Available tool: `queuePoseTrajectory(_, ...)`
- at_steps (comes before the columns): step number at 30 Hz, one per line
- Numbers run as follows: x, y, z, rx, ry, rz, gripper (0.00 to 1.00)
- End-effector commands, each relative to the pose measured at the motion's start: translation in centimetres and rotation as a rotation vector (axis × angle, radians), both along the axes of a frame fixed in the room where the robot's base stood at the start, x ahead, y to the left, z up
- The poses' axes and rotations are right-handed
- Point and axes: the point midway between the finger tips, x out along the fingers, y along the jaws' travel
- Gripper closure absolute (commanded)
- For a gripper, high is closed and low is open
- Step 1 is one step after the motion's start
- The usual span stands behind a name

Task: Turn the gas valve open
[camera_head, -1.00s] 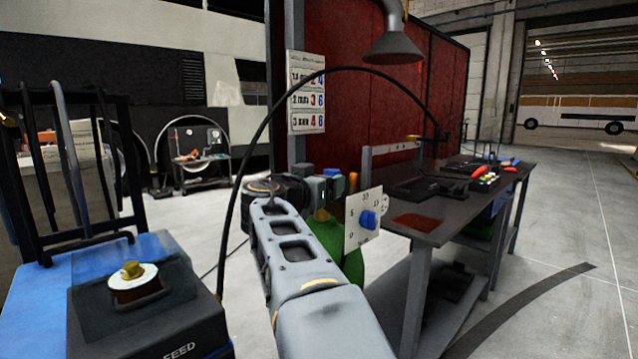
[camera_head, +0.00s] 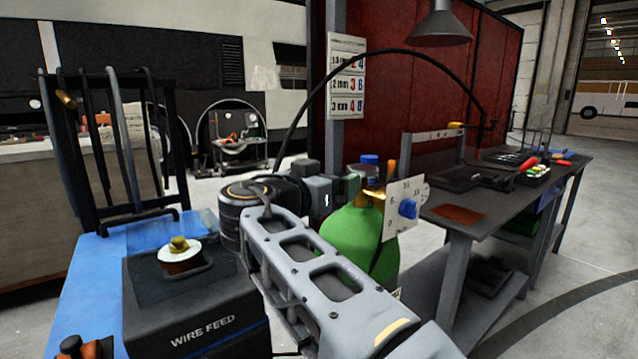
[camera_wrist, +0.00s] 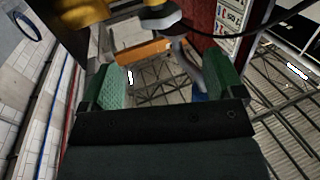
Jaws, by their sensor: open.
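The green gas cylinder (camera_head: 352,240) stands upright beyond my arm in the head view. A blue cap-like part (camera_head: 370,160) and brass fittings show at its top. A white numbered plate with a blue knob (camera_head: 408,208) stands at its right. I cannot tell which blue part is the valve handle. In the wrist view my gripper (camera_wrist: 168,78) is open, green pads apart, with nothing clearly held. Contact with the valve cannot be made out.
A black wire feed box (camera_head: 195,310) on a blue cart is at the left, close to my arm. A dark workbench (camera_head: 465,215) with tools stands at the right. A black hose (camera_head: 300,105) arches above. Open floor lies at the far right.

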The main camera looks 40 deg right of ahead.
Motion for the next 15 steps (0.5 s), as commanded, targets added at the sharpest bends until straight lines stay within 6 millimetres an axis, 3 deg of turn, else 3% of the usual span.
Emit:
queuePoseTrajectory(6, -0.4, 2.2, 0.0, 0.001, 0.0, 0.003, 0.13)
queuePoseTrajectory(15, -0.7, 2.8, 0.0, 0.001, 0.0, -0.001, 0.13)
